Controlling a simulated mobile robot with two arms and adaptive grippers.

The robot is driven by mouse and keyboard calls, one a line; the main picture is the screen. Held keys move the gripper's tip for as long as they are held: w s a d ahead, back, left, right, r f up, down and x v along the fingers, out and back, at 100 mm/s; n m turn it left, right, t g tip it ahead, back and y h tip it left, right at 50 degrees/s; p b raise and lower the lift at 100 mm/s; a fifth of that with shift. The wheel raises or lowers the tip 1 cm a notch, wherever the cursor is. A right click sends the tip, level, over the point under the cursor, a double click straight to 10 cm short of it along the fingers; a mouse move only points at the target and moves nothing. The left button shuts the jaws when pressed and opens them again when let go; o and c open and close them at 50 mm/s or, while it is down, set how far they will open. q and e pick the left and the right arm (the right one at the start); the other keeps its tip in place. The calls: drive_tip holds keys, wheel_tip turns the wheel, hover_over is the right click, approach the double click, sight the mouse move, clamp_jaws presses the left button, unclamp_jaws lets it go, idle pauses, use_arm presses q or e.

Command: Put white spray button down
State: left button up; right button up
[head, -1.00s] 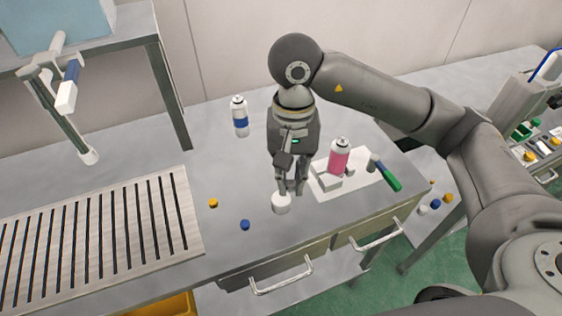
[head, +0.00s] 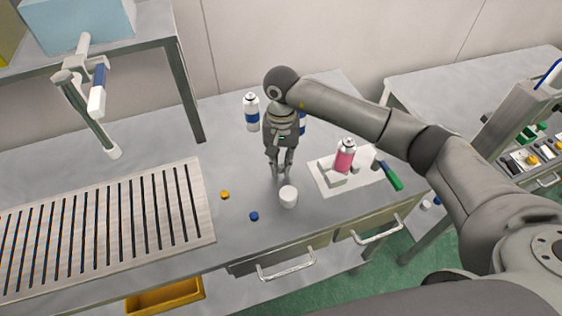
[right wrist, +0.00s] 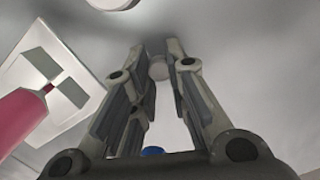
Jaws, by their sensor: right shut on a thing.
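My right gripper (head: 282,174) is low over the table, just behind a white cup (head: 288,197). In the right wrist view its fingers (right wrist: 159,66) are closed on a small pale spray button (right wrist: 158,69) at their tips. In the head view the button is too small and hidden to make out. Whether it touches the table is not clear. My left gripper is not in view.
A pink can (head: 344,158) stands on a white plate (head: 322,183) to the right, near a green-handled tool (head: 390,178). A blue-banded white bottle (head: 251,113) stands behind left. An orange cap (head: 225,195) and a blue cap (head: 254,216) lie left of the cup.

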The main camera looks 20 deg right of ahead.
drive_tip(key=shift+f+p, duration=0.3)
drive_tip(key=shift+f, duration=0.4)
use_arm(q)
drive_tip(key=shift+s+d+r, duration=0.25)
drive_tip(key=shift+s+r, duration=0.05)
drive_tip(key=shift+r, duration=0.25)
use_arm(e)
drive_tip(key=shift+f, duration=0.1)
drive_tip(key=shift+f+b, duration=0.25)
drive_tip(key=shift+b, duration=0.15)
drive_tip(key=o, duration=0.7)
drive_tip(key=shift+r, duration=0.1)
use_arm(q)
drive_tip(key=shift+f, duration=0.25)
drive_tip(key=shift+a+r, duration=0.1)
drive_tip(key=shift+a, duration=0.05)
use_arm(e)
drive_tip(key=shift+r, duration=0.1)
